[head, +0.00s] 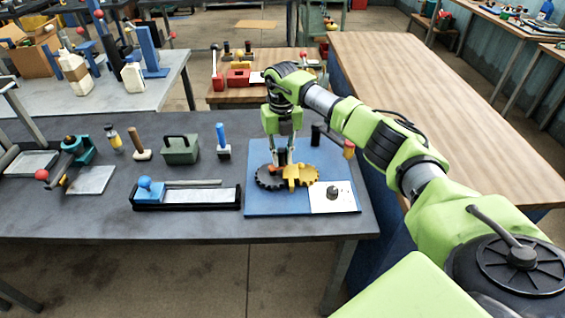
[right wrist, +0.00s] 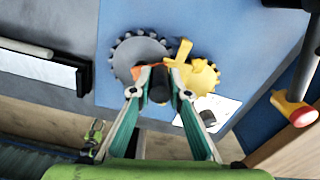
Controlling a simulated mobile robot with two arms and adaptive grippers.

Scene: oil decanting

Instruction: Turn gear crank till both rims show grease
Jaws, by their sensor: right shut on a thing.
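A blue board (head: 262,207) lies on the dark workbench with a dark toothed gear (head: 266,183) and a smaller yellow gear (head: 303,174) side by side on it. The right wrist view shows the dark gear (right wrist: 135,50) and the yellow gear (right wrist: 205,80) with their rims meeting. My right gripper (head: 283,160) reaches down from above onto the dark gear's side. In the right wrist view its fingers (right wrist: 160,78) are shut on a black crank handle (right wrist: 158,88). An orange piece (right wrist: 137,72) shows beside one finger. I cannot make out grease on either rim.
A white card (head: 346,203) with a dark knob lies at the board's front right. A sharpening stone tray (head: 200,194), a blue-handled tool (head: 222,140) and a green box (head: 180,150) stand to the left. The wooden table at right is clear.

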